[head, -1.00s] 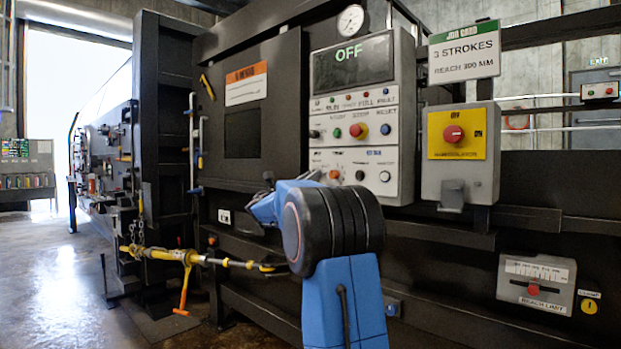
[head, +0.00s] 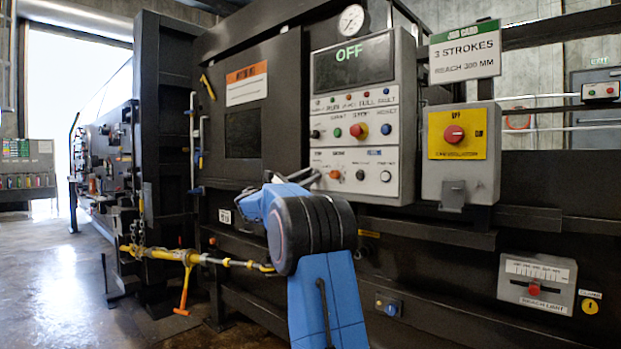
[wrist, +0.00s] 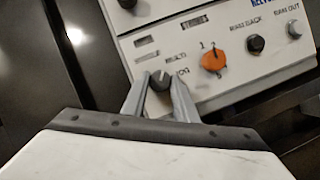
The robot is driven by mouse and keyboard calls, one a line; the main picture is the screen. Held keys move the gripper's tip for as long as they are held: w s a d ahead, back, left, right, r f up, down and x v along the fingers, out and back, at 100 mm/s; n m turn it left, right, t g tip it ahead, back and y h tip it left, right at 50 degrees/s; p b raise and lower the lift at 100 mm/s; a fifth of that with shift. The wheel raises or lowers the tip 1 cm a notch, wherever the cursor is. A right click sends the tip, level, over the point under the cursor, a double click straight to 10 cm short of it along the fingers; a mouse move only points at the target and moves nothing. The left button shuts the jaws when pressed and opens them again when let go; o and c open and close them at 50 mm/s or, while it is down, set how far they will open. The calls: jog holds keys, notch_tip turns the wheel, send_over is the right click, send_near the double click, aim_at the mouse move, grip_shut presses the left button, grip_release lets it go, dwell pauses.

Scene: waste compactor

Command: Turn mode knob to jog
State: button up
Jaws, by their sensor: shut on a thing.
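The mode knob (wrist: 159,80) is a small dark grey round knob at the lower left corner of the white control panel (wrist: 205,70). It sits between the two fingers of my gripper (wrist: 160,82), which is shut on it. Small print beside it seems to read MULTI, with a shorter, unclear word below. In the head view my gripper (head: 314,177) reaches the lower left of the panel (head: 350,155), and the knob is hidden or too small to make out there. The panel's screen (head: 350,55) reads OFF.
An orange knob (wrist: 214,60) marked 1 and 2 is close right of my gripper, with dark and pale buttons beyond. Above are a red button (head: 359,130) and other controls. A yellow-plated red switch (head: 454,134) and a reach slider (head: 535,288) are further right.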

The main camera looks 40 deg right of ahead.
jog(key=m+g+y, duration=0.1)
jog(key=m, duration=0.2)
jog(key=m+g, duration=0.1)
jog(key=m, duration=0.3)
jog(key=shift+w+r+g+y, duration=0.1)
jog(key=shift+w+g+y, duration=0.1)
jog(key=shift+g+y, duration=0.2)
jog(key=shift+r+m+g+y, duration=0.15)
jog(key=shift+m+y, duration=0.35)
jog(key=shift+m, duration=0.85)
jog(key=shift+f+m+g+y, duration=0.1)
jog(key=shift+m+g+y, duration=0.3)
jog(key=shift+m, duration=0.95)
jog(key=o, duration=1.1)
jog(key=shift+r, duration=0.1)
jog(key=shift+c, duration=0.2)
jog(key=shift+a, duration=0.1)
jog(key=v, duration=1.7)
jog(key=shift+a, duration=0.2)
jog(key=shift+r, duration=0.2)
